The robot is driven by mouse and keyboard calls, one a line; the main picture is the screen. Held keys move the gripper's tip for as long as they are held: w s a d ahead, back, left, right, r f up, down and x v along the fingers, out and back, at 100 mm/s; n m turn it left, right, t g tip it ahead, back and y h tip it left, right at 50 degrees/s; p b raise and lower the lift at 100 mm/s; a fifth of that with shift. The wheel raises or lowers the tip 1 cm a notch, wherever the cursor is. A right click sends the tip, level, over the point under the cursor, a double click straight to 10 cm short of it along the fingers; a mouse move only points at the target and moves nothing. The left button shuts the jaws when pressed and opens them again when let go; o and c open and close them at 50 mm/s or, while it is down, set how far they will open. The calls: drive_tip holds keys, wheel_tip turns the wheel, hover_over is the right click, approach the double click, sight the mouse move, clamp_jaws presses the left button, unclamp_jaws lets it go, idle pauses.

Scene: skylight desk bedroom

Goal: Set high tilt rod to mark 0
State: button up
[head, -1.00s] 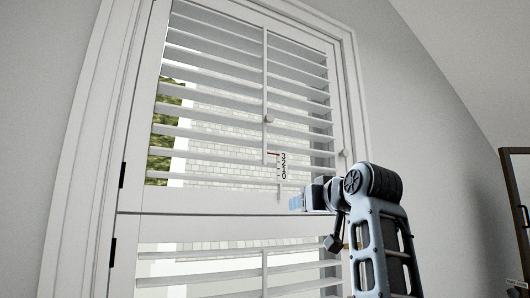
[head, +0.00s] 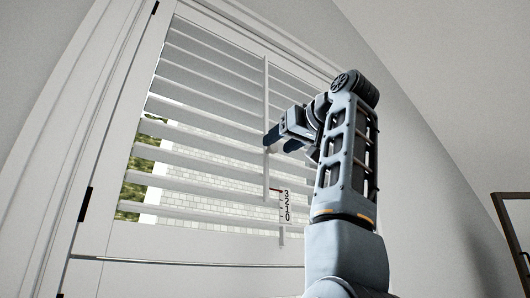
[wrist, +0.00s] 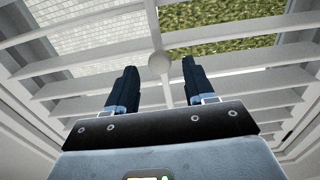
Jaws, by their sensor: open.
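The white high tilt rod (head: 266,90) runs down the upper shutter's slats in the head view. Its round knob (wrist: 159,63) shows in the wrist view, between and slightly beyond my fingertips. The mark scale (head: 286,207) reads 3, 2, 1, 0 from top to bottom. A red pointer (head: 276,189) at the rod's lower end sits level with about mark 3. My gripper (head: 278,141) is open at the rod, and its dark fingers (wrist: 158,75) stand apart on either side of the knob. Whether either finger touches it cannot be told.
White slats (head: 190,95) lie tilted behind the rod, with gaps showing a brick wall and greenery outside. The shutter frame (head: 110,130) borders them on the left. A sloped ceiling (head: 450,90) and a dark-framed panel (head: 515,235) are on the right.

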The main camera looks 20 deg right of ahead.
sight(274, 146)
drive_tip(key=p+x, duration=0.1)
drive_tip(key=x, duration=0.4)
drive_tip(key=shift+w+a, duration=0.1)
drive_tip(key=shift+w, duration=0.25)
drive_tip(key=shift+c, duration=0.2)
clamp_jaws()
